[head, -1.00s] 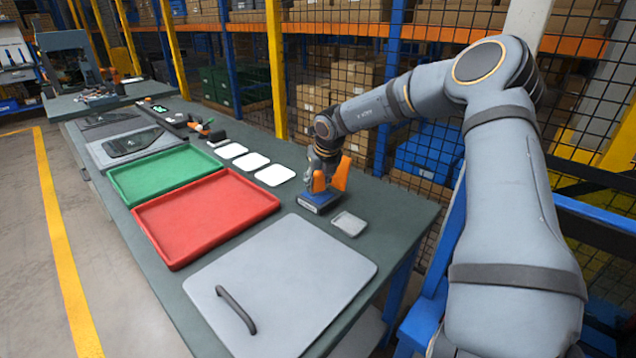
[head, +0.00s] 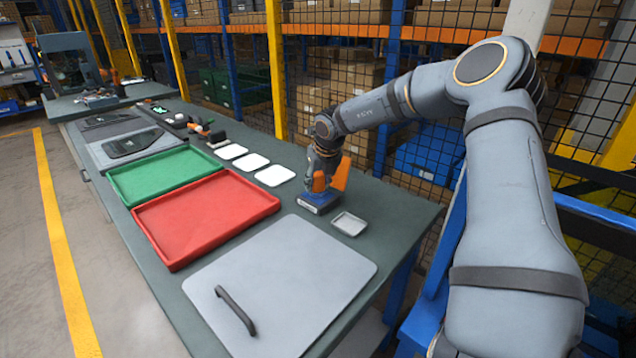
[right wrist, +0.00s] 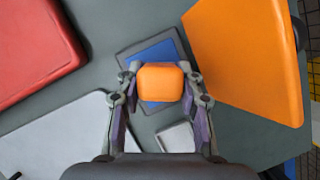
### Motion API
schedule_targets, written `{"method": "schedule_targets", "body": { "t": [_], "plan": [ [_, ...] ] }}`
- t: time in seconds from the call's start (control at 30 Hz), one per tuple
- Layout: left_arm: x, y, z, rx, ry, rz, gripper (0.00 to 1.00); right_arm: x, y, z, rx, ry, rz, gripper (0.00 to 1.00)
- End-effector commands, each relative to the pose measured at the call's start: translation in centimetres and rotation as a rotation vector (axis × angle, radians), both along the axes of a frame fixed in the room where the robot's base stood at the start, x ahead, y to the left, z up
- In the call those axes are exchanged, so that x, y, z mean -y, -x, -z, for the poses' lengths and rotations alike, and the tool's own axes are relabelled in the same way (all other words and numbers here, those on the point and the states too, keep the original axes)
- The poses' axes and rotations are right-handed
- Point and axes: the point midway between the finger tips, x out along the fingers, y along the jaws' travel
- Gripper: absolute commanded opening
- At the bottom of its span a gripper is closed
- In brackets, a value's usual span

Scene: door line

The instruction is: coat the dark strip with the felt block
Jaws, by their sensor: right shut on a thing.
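My right gripper (right wrist: 160,82) is shut on an orange block (right wrist: 160,70), which I take for the grip of the felt block. Right below it is a blue piece with a dark grey border (right wrist: 157,106). In the head view this blue base (head: 318,202) is at the table's right side; I cannot tell whether it is joined to the orange block. A small light grey dish (head: 349,224) lies just beside it. A grey panel with a black handle (head: 290,285) lies nearest. I cannot pick out the dark strip. My left gripper is not in view.
A tall orange piece (right wrist: 250,60) stands close to the gripper's right in the wrist view. A red tray (head: 205,215) and a green tray (head: 162,174) lie along the table's left side. Several white cards (head: 253,162) lie beyond. A wire fence runs behind the table.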

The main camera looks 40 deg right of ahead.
Motion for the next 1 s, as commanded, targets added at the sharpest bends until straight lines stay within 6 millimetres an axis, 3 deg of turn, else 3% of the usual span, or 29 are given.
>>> {"method": "schedule_targets", "body": {
  "t": [0.43, 1.0],
  "plan": [
    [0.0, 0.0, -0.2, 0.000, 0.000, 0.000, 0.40, -0.1, 0.1, -0.2, -0.005, -0.002, 0.000, 0.12],
    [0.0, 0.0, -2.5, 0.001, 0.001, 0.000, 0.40, 0.0, 0.0, -5.7, 0.000, 0.000, 0.000, 0.12]
  ]
}}
